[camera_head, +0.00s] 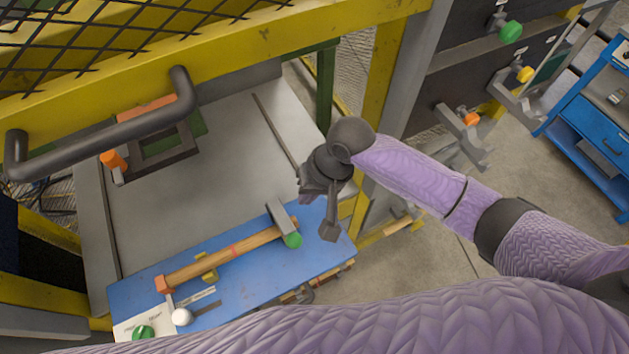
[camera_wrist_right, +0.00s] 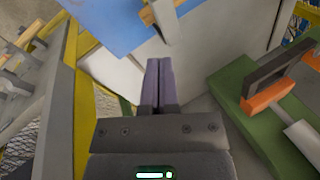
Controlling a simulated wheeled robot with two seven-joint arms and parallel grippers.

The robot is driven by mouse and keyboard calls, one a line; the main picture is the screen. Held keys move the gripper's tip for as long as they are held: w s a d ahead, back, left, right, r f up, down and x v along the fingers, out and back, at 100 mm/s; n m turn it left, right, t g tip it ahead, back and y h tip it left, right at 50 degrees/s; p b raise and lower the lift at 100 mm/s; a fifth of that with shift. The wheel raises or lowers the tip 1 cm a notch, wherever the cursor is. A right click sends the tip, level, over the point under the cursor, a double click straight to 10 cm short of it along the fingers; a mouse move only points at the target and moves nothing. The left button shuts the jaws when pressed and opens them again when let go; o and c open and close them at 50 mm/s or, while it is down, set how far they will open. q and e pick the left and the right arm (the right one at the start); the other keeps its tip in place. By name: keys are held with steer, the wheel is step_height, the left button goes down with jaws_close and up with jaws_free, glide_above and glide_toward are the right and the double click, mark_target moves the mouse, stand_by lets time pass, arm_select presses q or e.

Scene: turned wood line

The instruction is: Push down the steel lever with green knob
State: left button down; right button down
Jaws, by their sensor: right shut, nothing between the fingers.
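The steel lever (camera_head: 497,20) with a green knob (camera_head: 510,32) is at the upper right of the head view, mounted on a dark panel. My right gripper (camera_head: 308,196) is near the middle of the head view, above the right end of the blue board, well to the left of and below the lever. In the wrist view its two fingers (camera_wrist_right: 160,70) are together and empty. I cannot make out the green-knobbed lever in the wrist view. My left gripper is not in view.
A yellow knob (camera_head: 525,74) and an orange knob (camera_head: 470,119) sit on levers below the green one. A yellow post (camera_head: 385,75) stands between my gripper and that panel. A blue cabinet (camera_head: 592,120) stands far right.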

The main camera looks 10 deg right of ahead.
mark_target(294, 231)
steer(key=f, duration=0.1)
steer(key=s+a+f, duration=0.1)
steer(key=f, duration=0.1)
steer(key=s+a+f, duration=0.1)
steer(key=f, duration=0.1)
steer(key=shift+s+a+f, duration=0.1)
steer(key=shift+s+f, duration=0.25)
steer(key=shift+f, duration=0.05)
steer(key=shift+s+d+f+t+y+p, duration=0.15)
steer(key=shift+s+f+t, duration=0.25)
steer(key=shift+f, duration=0.25)
steer(key=shift+s+d+f+t+y+p, duration=0.1)
steer(key=shift+s+f+t, duration=0.3)
steer(key=shift+f, duration=0.3)
steer(key=shift+s+d+f+t+y+p, duration=0.15)
steer(key=shift+s+f+t, duration=0.1)
steer(key=shift+f+t, duration=0.35)
